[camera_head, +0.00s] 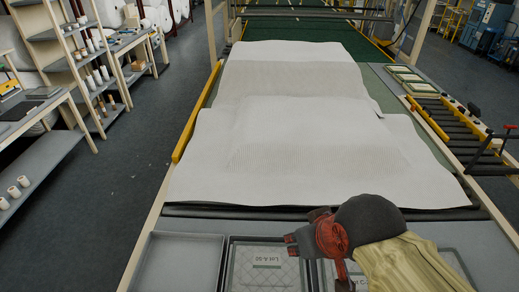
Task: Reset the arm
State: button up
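My gripper (292,244) is at the lower right of centre, a dark red and black shape at the end of my arm. It hangs above the trays at the near end of the table. Its fingers are small and seen from above, so I cannot tell whether they are open or shut. Nothing clearly shows held in it. My arm comes in from the lower right corner. White wadding sheets (300,150) lie in overlapping layers on the long table beyond the gripper.
An empty grey tray (178,262) and a tray with a labelled quilted sample (262,280) lie at the near edge; my arm partly hides more to the right. Shelves with white rolls (95,80) stand left. A black-and-yellow roller rack (450,125) is at right. Grey floor is clear at left.

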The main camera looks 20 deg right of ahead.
notch_tip(320, 180, down, 14)
jog(key=b, duration=1.3)
